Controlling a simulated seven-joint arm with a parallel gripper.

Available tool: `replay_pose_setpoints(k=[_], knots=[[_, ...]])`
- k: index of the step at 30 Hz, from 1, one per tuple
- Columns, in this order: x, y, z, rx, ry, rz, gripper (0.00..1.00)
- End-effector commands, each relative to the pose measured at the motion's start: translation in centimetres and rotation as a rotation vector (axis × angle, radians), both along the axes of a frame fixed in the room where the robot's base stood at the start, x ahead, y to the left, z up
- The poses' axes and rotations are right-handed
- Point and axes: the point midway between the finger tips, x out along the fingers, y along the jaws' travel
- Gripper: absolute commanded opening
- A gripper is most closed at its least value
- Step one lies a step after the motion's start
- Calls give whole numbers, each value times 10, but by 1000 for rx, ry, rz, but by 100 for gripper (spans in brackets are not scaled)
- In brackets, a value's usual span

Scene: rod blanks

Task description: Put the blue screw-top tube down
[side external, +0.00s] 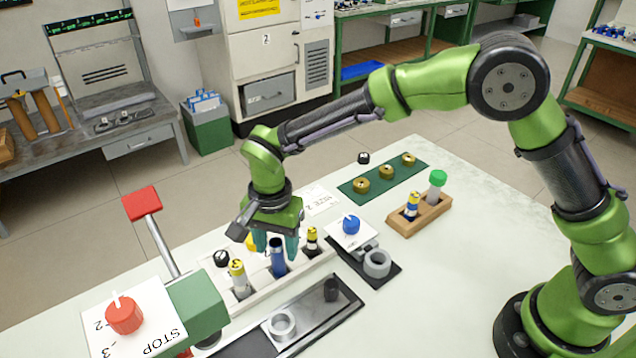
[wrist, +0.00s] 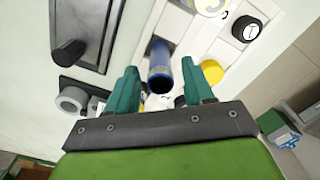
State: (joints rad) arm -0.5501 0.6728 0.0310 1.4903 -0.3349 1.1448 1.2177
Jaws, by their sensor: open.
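The blue tube (side external: 278,264) stands upright in a slot of the white rack (side external: 262,297). In the wrist view the blue tube (wrist: 160,75) shows a round, dark-looking end between my fingers. My gripper (side external: 276,244) is open and points down over the rack, one teal finger on each side of the tube's upper part. In the wrist view my gripper (wrist: 160,68) shows a gap between each finger and the tube. The tube's lower end is hidden in the rack.
A yellow-topped tube (side external: 238,277) and a small black-and-yellow bottle (side external: 312,239) flank the tube closely. A dark tray (side external: 345,303) lies in front. A blue knob (side external: 351,225) and grey ring (side external: 377,262) stand right. A wooden block (side external: 420,216) holds two containers.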

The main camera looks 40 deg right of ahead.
Motion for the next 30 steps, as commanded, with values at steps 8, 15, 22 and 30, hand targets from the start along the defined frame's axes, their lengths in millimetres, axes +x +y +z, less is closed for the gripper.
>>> replay_pose_setpoints(k=[8, 15, 22, 30], knots=[[1, 0, 61, 2, -6, 0, 52], [0, 0, 99, 1, -3, 1, 52], [-2, -19, 126, 28, -28, 29, 52], [-45, -117, 189, 128, -215, 226, 52]])
